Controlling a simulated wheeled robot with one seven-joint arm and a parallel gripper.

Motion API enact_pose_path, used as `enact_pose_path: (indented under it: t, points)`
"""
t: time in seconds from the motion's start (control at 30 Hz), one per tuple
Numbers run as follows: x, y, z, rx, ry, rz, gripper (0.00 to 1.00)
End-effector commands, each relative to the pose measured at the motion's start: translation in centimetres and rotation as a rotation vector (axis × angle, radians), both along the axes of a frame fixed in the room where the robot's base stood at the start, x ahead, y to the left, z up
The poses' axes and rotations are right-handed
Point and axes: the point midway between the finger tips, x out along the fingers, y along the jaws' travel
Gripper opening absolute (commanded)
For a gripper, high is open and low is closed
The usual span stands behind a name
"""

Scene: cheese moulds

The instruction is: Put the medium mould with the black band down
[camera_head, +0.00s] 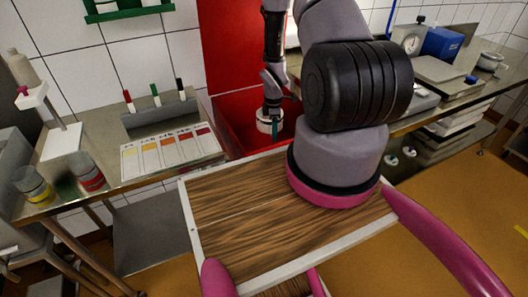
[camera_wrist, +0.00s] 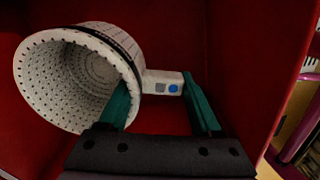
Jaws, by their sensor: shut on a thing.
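The white perforated mould with a black band (camera_wrist: 88,62) lies tilted in the wrist view, its open mouth facing the lower left. A white tab (camera_wrist: 163,82) with a grey and a blue mark sticks out from its side. My gripper (camera_wrist: 165,100) has its two green fingers on either side of this tab and is shut on the mould by it. In the head view the mould (camera_head: 264,124) is small and hangs at my gripper (camera_head: 273,112), in front of red surfaces. Whether it touches anything below is hidden.
A red open container (camera_head: 235,132) surrounds the mould's area. To its left, a steel table (camera_head: 140,175) bears a colour chart (camera_head: 170,152), a pen rack (camera_head: 158,116) and cups with yellow (camera_head: 35,188) and red (camera_head: 90,176) bands.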

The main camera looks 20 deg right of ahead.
Motion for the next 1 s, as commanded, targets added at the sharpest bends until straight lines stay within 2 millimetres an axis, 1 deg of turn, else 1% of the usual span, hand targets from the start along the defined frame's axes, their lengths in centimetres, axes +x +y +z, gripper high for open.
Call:
enact_pose_path:
  t: [0.03, 0.1, 0.2, 0.27, 0.4, 0.5, 0.73, 0.9, 1.0]
  points:
    - [-0.8, -0.4, -1.5, 0.004, 0.005, 0.076, 0.00]
    - [-1.4, -0.8, -2.8, 0.009, 0.003, 0.175, 0.00]
    - [-2.0, -1.1, -4.0, 0.013, 0.002, 0.261, 0.00]
    - [-2.2, -1.2, -4.9, 0.015, 0.002, 0.286, 0.00]
    - [-2.3, -1.2, -7.5, 0.015, 0.002, 0.299, 0.00]
    - [-2.3, -1.2, -9.1, 0.014, 0.002, 0.299, 0.00]
    - [-2.3, -1.2, -10.9, 0.014, 0.001, 0.297, 0.00]
    - [-2.3, -1.2, -13.5, 0.015, 0.002, 0.295, 0.00]
    - [-2.2, -1.2, -14.3, 0.014, 0.001, 0.296, 0.00]
